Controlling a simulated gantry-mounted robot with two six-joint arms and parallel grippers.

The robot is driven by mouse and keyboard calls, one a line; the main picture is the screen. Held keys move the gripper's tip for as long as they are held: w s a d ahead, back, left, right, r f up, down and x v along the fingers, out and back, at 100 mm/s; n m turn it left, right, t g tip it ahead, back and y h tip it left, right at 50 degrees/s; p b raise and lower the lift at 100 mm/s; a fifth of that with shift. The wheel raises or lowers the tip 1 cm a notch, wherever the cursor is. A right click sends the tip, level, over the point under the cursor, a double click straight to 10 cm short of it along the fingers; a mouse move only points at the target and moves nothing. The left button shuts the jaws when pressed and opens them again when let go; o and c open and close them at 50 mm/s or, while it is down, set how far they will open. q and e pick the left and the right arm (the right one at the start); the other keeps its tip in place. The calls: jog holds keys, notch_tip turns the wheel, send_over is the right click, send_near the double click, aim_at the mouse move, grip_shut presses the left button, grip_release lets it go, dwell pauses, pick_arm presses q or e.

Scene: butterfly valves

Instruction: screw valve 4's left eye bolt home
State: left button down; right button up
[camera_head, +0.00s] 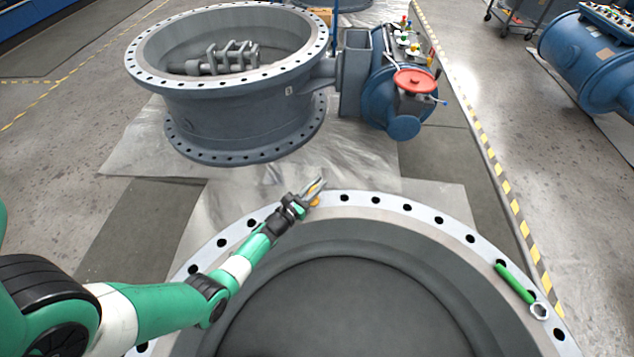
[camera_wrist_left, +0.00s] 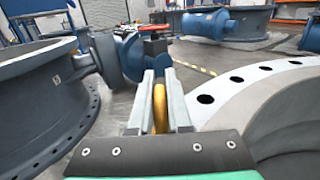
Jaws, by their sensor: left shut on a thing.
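The near valve body (camera_head: 410,214) fills the lower part of the head view, with a flange rim of dark bolt holes. My left gripper (camera_head: 317,187) is at the far edge of this flange, slightly left of the middle. It is shut on a yellow eye bolt (camera_head: 315,201), whose ring (camera_wrist_left: 159,106) shows between the two fingers in the left wrist view. The bolt's shank is hidden, so I cannot tell how deep it sits in a hole. No valve number is readable. My right gripper is not in view.
A green-handled tool (camera_head: 515,284) lies on the flange at the right. A second large valve body (camera_head: 240,110) with a blue actuator (camera_head: 385,90) and red handwheel (camera_head: 415,81) stands beyond. Plastic sheeting (camera_head: 135,150) covers the floor between. Another blue body (camera_head: 585,60) stands far right.

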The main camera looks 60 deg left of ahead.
pick_arm(q)
jog(key=shift+a+r+m+t+h, duration=0.1)
jog(key=shift+r+m+t+h, duration=0.1)
jog(key=shift+m+t+h, duration=0.3)
jog(key=shift+f+m+h, duration=0.1)
jog(key=shift+m+h, duration=0.3)
jog(key=shift+h, duration=0.5)
jog(key=m+h, duration=0.1)
jog(key=h+b, duration=0.1)
jog(key=shift+w+d+f+m+t+h, duration=0.1)
jog(key=shift+d+f+m+t+h, duration=0.1)
jog(key=shift+d+m+t+h, duration=0.15)
jog(key=shift+d+r+m+h+b, duration=0.15)
jog(key=shift+m+h+b, duration=0.2)
jog(key=shift+m+h, duration=0.3)
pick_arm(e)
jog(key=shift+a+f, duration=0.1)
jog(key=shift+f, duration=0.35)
pick_arm(q)
jog(key=c, duration=0.8)
grip_release()
jog(key=shift+c, duration=0.2)
